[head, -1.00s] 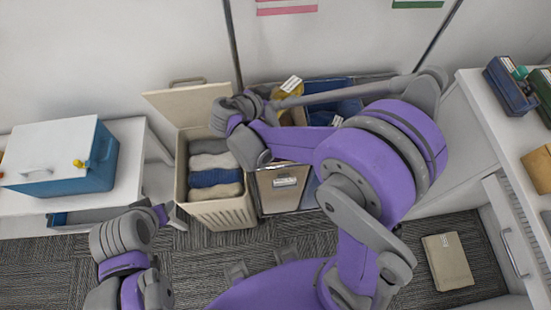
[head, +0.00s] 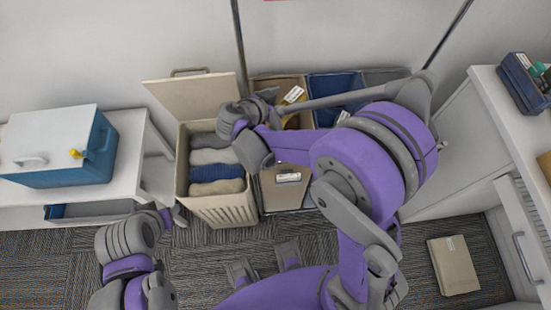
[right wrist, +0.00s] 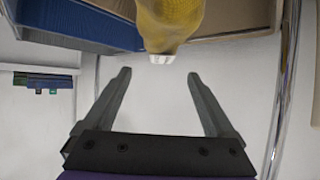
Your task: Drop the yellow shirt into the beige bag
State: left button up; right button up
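The yellow shirt (right wrist: 170,22) hangs bunched with a white tag at the top of the right wrist view. In the head view a little yellow and the tag (head: 293,95) show at the mouth of the beige bag (head: 270,190). My right gripper (right wrist: 155,75) is open, its fingers apart with nothing between them; the shirt is beyond the fingertips. In the head view this hand (head: 268,95) is at the bag's back left, partly hidden by my arm. How deep the shirt sits is hidden. My left gripper (head: 172,215) is low at left, its opening unclear.
A blue bag (head: 335,85) and a grey bag stand right of the beige one. An open lidded hamper (head: 222,208) of folded cloths stands left. A blue cooler (head: 65,172) sits on a white bench. A folded beige item (head: 453,265) lies on the carpet.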

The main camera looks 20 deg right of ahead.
jog(key=shift+o, duration=0.3)
jog(key=v, duration=1.1)
jog(key=shift+d, duration=0.1)
jog(key=s+d+f+n+y+p, duration=0.1)
jog(key=s+d+n+y, duration=0.1)
jog(key=s+n+y, duration=0.3)
jog(key=s+d+f+n+y, duration=0.1)
jog(key=s+n+y, duration=0.4)
jog(key=s, duration=0.6)
jog(key=shift+d+f+n+g+y+p, duration=0.3)
jog(key=shift+d+n+g+p, duration=0.1)
jog(key=shift+d+n, duration=0.55)
